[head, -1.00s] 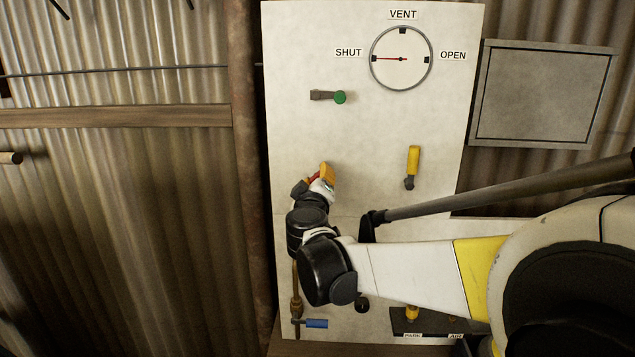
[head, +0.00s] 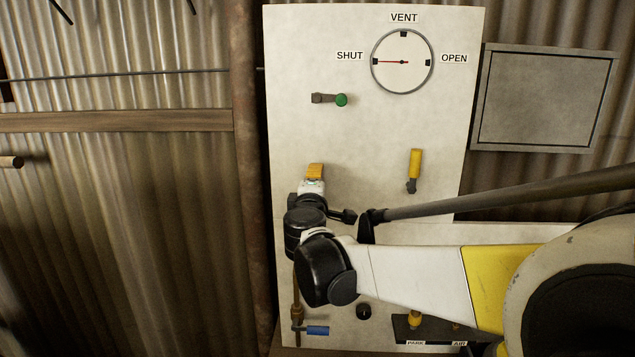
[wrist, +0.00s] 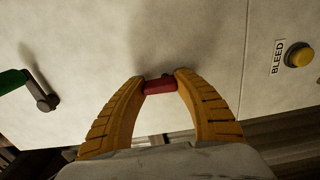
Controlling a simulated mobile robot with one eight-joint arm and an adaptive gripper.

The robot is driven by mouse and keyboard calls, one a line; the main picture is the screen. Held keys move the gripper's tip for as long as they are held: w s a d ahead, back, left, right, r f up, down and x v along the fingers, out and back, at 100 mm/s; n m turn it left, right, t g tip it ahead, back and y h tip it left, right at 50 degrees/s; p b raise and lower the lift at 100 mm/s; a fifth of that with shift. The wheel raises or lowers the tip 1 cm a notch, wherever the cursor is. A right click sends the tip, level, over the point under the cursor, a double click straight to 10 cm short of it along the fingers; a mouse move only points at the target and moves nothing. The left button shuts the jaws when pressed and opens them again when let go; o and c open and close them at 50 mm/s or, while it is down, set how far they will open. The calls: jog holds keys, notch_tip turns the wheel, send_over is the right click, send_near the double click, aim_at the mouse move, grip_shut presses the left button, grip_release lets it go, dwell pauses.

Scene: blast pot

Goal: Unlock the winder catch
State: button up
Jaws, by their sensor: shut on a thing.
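My gripper (head: 314,170), with yellow fingers, is against the pale panel (head: 380,130), left of its middle in the head view. In the wrist view the curved fingers of my gripper (wrist: 160,82) close at their tips on a small red handle (wrist: 158,87). Its ends touch both fingertips. I cannot tell for certain that this red handle is the winder catch, as no label shows beside it. In the head view the red handle is hidden by the fingers and my wrist.
A green-knobbed lever (head: 341,100) sits above my gripper, and a yellow-handled lever (head: 414,165) to the right. The dial (head: 402,62) points at SHUT. A blue-handled valve (head: 316,330) is low on the panel. A yellow BLEED button (wrist: 298,56) shows in the wrist view.

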jog(key=shift+r, duration=0.1)
dwell(0.3)
jog(key=o, duration=1.2)
jog(key=s, duration=1.2)
jog(key=shift+a, duration=0.2)
